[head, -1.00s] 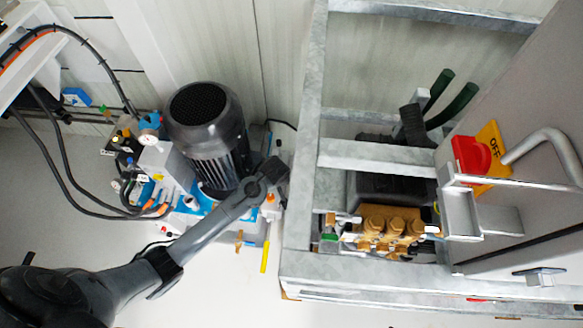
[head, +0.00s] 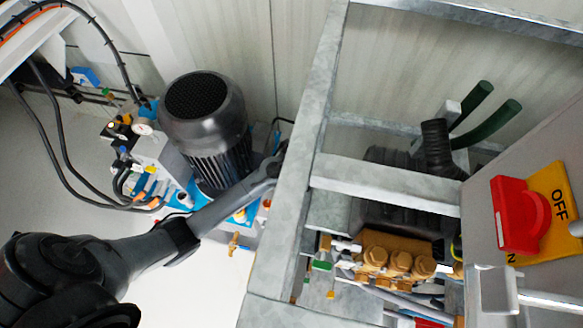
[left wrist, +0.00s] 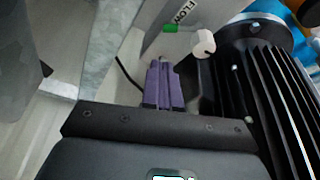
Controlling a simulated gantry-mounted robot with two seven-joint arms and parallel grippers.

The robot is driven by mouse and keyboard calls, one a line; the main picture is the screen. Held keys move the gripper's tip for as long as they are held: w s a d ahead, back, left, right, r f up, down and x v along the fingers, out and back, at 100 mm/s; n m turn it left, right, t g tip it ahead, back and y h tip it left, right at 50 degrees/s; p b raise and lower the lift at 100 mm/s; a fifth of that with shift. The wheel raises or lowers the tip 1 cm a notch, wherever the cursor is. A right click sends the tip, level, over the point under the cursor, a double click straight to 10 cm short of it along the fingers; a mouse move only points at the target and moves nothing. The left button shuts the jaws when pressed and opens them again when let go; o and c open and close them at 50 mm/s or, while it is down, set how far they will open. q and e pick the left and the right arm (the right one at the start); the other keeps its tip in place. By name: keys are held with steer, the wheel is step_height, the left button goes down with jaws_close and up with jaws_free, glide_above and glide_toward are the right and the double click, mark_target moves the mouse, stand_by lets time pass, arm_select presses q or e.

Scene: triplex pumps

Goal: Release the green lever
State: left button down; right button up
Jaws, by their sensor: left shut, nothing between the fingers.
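A small green handle (head: 321,265), which looks like the green lever, sits at the left end of the brass pump (head: 395,255) inside the metal frame in the head view. My left arm reaches in from the left, below the dark motor (head: 205,125), and its end goes out of sight at the frame post. In the left wrist view my left gripper (left wrist: 164,68) shows purple fingers closed together and empty. A small green piece (left wrist: 171,28) lies beyond the fingertips, beside a FLOW label; I cannot tell if it is the same lever. My right gripper is not in view.
A galvanised frame post (head: 300,180) and crossbar (head: 385,187) stand around the pump. A red switch (head: 520,215) on a yellow OFF plate is at the right. In the left wrist view, the finned motor (left wrist: 270,95) is close on the right, near a white knob (left wrist: 203,43).

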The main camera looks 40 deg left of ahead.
arm_select(q)
steer(key=b+x, duration=0.5)
steer(key=x, duration=0.5)
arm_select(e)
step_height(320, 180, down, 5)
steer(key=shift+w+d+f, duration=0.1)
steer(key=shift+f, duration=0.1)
arm_select(q)
steer(key=shift+r, duration=0.1)
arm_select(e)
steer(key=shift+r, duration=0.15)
